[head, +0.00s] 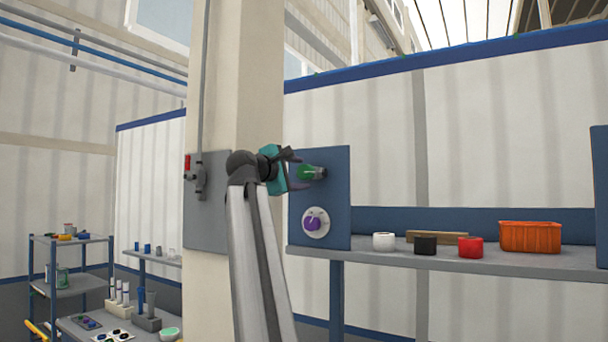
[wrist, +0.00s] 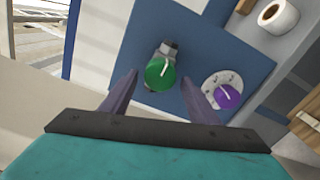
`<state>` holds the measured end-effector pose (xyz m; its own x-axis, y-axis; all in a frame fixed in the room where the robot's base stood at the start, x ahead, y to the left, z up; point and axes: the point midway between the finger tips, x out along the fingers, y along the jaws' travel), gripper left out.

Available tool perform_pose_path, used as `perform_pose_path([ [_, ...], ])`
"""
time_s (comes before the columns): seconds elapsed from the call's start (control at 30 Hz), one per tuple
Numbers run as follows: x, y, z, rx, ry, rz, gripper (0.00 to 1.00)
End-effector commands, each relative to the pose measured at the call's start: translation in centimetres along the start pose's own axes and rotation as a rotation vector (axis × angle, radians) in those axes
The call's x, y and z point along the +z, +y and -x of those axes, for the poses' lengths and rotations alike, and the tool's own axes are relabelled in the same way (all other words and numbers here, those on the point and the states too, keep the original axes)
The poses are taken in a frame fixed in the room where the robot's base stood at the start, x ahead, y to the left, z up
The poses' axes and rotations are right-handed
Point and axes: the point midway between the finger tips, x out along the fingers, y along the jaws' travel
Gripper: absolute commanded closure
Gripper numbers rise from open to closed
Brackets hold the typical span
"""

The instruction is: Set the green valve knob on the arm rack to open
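The green valve knob (head: 308,173) sticks out from a blue upright panel (head: 337,214) at the left end of a shelf. In the wrist view the green knob (wrist: 160,73) is round with a white pointer line, on a grey metal fitting. The line points up, tilted slightly right. My gripper (head: 291,170) faces the panel. In the wrist view my gripper (wrist: 160,85) is open, with one dark purple finger on each side of the knob. Gaps show between the fingers and the knob, so it is not gripped.
A purple dial (wrist: 228,96) on a white scale is close to the right finger; it also shows in the head view (head: 312,223). The shelf (head: 400,259) holds white, black and red rolls and an orange bin (head: 529,237). A beige column (head: 245,90) stands left of the panel.

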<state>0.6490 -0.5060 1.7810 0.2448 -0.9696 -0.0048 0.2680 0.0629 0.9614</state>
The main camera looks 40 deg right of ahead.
Motion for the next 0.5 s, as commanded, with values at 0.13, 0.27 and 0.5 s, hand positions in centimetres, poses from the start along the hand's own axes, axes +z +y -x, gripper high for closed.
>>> perform_pose_path([
  [0.13,0.2,0.1,-0.1,0.002,-0.003,-0.001,0.45],
  [0.27,0.2,0.2,0.0,0.003,-0.004,-0.001,0.45],
  [0.5,0.2,0.1,1.4,0.004,-0.004,-0.001,0.45],
])
